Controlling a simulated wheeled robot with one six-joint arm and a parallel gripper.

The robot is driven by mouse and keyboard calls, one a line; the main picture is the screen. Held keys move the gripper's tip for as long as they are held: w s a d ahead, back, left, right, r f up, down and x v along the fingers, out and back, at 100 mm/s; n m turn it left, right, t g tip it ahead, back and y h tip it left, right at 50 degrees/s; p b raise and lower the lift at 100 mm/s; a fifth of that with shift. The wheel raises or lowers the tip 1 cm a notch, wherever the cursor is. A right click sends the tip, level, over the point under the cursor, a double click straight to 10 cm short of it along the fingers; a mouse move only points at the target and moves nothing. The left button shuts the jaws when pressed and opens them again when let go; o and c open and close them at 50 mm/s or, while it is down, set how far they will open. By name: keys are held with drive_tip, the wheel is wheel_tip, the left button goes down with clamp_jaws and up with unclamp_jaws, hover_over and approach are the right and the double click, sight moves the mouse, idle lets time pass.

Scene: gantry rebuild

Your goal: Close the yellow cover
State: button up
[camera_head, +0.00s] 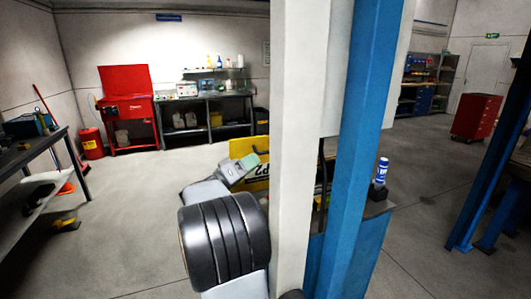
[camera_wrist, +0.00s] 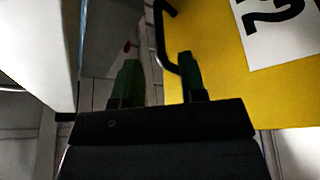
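The yellow cover (camera_head: 241,148) stands behind my arm, left of the white and blue posts, in the head view; the posts hide part of it. In the wrist view the yellow cover (camera_wrist: 225,75) fills the upper right and bears a white label with a black "2". A black bent handle (camera_wrist: 159,36) runs along its left edge. My gripper (camera_wrist: 158,80) is open, with two green fingertips well apart. The handle shows between the fingertips, closer to the right one; I cannot tell whether they touch. In the head view my gripper (camera_head: 250,162) is in front of the cover.
A white post (camera_head: 298,120) and a blue post (camera_head: 362,130) stand close on the right. A blue-white bottle (camera_head: 382,171) stands behind them. A workbench (camera_head: 45,150) is at the left, and a red washer (camera_head: 125,105) at the back. The floor between is mostly clear.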

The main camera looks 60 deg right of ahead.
sight(266, 151)
drive_tip(key=shift+p+x, duration=0.4)
drive_tip(key=shift+x, duration=2.6)
drive_tip(key=shift+w, duration=0.1)
drive_tip(key=shift+r, duration=0.1)
clamp_jaws()
drive_tip(key=shift+d, duration=0.1)
